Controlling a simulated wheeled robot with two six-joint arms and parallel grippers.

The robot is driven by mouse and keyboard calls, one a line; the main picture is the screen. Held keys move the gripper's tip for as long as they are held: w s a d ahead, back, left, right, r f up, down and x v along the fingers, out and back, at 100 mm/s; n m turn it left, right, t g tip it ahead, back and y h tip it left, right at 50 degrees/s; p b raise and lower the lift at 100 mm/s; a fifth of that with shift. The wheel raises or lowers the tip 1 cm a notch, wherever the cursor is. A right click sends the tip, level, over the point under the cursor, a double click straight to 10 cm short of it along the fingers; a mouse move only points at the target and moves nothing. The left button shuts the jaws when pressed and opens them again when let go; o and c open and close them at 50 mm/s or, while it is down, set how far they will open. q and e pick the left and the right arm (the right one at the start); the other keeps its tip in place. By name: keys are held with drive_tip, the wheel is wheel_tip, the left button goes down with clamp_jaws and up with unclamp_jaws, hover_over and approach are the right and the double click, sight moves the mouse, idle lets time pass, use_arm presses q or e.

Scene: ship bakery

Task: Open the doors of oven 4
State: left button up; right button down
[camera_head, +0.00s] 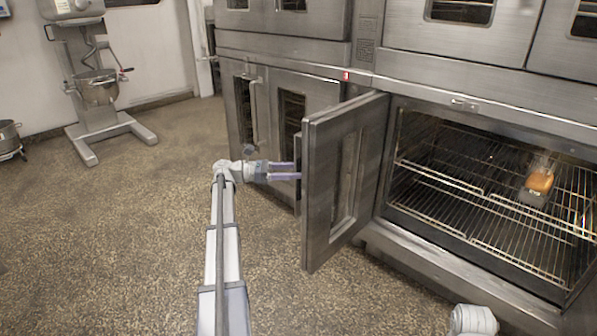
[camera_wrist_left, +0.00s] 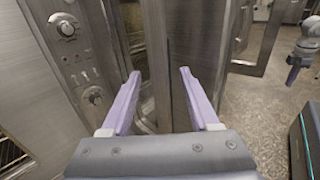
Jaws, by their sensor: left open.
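The lower right oven's left door (camera_head: 345,180) stands swung out, about square to the oven front. The oven cavity (camera_head: 500,190) shows wire racks. No door covers the visible right part of its opening. My left gripper (camera_head: 296,171) is at the door's left side, and the door partly hides its tips. In the left wrist view my left gripper (camera_wrist_left: 158,95) is open, with a metal door edge (camera_wrist_left: 185,55) ahead of its fingers. Another metal door panel (camera_wrist_left: 262,38) shows beyond. My right gripper (camera_wrist_left: 292,76) is small there; its jaw state is unclear. No oven number is readable.
A small brown item (camera_head: 538,182) sits on the oven rack. Closed glazed doors (camera_head: 268,105) of the neighbouring oven are behind my left gripper. A mixer (camera_head: 97,90) stands at the far left. The floor (camera_head: 120,240) at left is clear. A control panel with knobs (camera_wrist_left: 68,28) is near the left fingers.

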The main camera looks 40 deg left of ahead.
use_arm(q)
drive_tip(key=v, duration=0.6)
drive_tip(key=shift+a, duration=0.1)
idle(0.3)
